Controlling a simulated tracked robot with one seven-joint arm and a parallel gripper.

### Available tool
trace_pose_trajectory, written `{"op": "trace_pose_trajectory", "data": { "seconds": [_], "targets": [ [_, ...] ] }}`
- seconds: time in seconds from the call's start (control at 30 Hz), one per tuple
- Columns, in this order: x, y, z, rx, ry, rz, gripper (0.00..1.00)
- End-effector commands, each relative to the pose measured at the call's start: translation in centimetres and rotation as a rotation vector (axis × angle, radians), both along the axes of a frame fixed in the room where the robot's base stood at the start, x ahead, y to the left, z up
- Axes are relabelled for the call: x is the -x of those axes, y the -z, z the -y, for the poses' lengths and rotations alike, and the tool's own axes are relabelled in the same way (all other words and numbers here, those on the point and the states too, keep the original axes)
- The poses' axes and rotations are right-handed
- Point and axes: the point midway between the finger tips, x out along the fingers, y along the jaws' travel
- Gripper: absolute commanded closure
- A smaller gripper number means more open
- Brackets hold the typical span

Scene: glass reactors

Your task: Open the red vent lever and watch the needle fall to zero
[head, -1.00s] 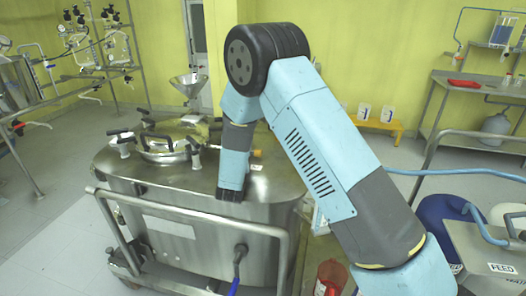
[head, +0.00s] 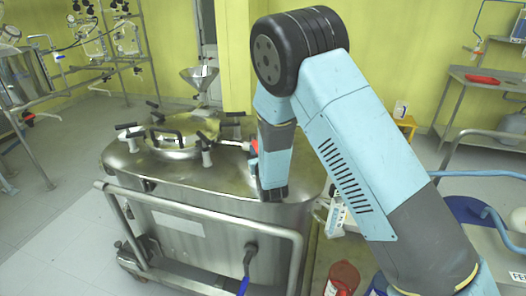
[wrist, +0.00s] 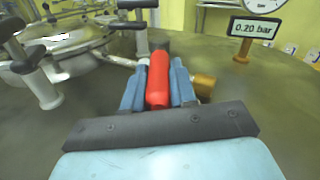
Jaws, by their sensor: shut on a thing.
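The red vent lever (wrist: 158,78) stands out from the top of the steel vessel (head: 180,180). In the wrist view my gripper (wrist: 158,95) is shut on it, with one blue finger on each side. A brass fitting (wrist: 204,86) sits just right of the fingers. A gauge (wrist: 264,5) is cut off at the top edge, and its plate (wrist: 254,28) reads 0.20 bar. The needle's position is not clear. In the head view my arm hides most of the gripper; a small red patch (head: 253,146) shows beside it.
Lid clamps and a round lid (head: 172,140) stand left of my gripper. A steel rail (head: 200,213) runs along the vessel's front. A steel side table (head: 490,80) stands at the back right.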

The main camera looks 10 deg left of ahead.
Motion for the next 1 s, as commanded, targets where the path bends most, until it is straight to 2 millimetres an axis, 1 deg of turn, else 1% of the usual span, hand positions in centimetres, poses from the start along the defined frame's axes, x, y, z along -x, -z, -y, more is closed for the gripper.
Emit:
{"op": "trace_pose_trajectory", "data": {
  "seconds": [0.03,0.33,0.37,0.6,0.63,0.87,1.0],
  "targets": [
    [0.19,-0.07,-0.46,-0.002,-0.010,0.001,1.00],
    [0.21,-0.15,-0.57,-0.002,-0.012,0.002,1.00],
    [0.20,-0.16,-0.58,-0.003,-0.012,0.003,0.73],
    [0.21,-0.11,-0.51,-0.001,-0.010,0.002,0.50],
    [0.22,-0.11,-0.50,-0.001,-0.010,0.002,0.48],
    [0.26,-0.07,-0.44,0.000,-0.008,0.002,0.48],
    [0.99,-0.04,-0.03,0.000,-0.008,0.002,0.48]
  ]
}}
